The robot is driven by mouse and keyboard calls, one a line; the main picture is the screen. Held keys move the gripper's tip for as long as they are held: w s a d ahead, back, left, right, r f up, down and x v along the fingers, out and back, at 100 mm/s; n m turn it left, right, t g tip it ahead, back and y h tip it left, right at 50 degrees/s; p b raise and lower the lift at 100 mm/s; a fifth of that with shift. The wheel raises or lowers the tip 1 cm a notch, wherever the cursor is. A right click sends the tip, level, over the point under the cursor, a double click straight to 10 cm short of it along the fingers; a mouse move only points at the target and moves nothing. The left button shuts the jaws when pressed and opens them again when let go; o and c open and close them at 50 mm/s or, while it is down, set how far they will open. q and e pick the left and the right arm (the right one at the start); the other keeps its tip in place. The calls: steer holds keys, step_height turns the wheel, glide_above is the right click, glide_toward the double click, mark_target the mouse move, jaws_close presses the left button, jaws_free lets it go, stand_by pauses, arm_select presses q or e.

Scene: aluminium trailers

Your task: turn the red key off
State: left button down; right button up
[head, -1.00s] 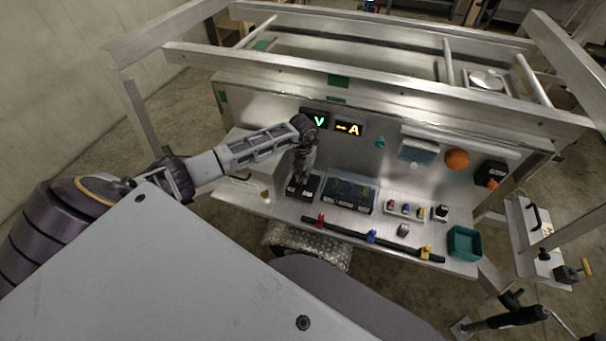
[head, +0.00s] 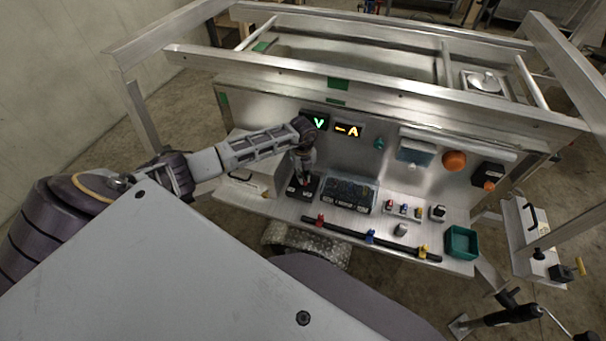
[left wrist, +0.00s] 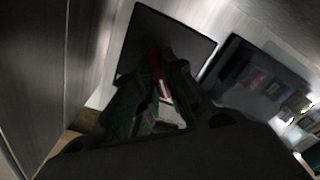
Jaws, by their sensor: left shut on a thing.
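The red key (left wrist: 156,66) shows in the left wrist view as a narrow red piece between my gripper's fingers, over a black box (left wrist: 146,26). In the head view that black box (head: 294,190) sits at the left of the metal bench, and the key is mostly hidden by my gripper. My left gripper (head: 305,181) points down onto the box. In the left wrist view its dark fingers (left wrist: 158,92) are shut on the red key. The wrist view is dark, so the key's exact angle is hard to tell. My right gripper is not in view.
A black unit under a clear cover (head: 348,193) stands just right of the box. A dark bar with coloured clips (head: 345,233) lies in front. Lit displays V (head: 318,123) and A (head: 347,131) are on the panel behind. A teal tray (head: 461,243) sits at the right.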

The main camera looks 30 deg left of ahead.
arm_select(q)
steer(key=shift+n, duration=0.5)
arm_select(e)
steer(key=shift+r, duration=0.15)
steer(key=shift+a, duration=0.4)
arm_select(q)
steer(key=c, duration=1.5)
jaws_free()
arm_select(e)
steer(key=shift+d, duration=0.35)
arm_select(q)
steer(key=shift+m, duration=0.3)
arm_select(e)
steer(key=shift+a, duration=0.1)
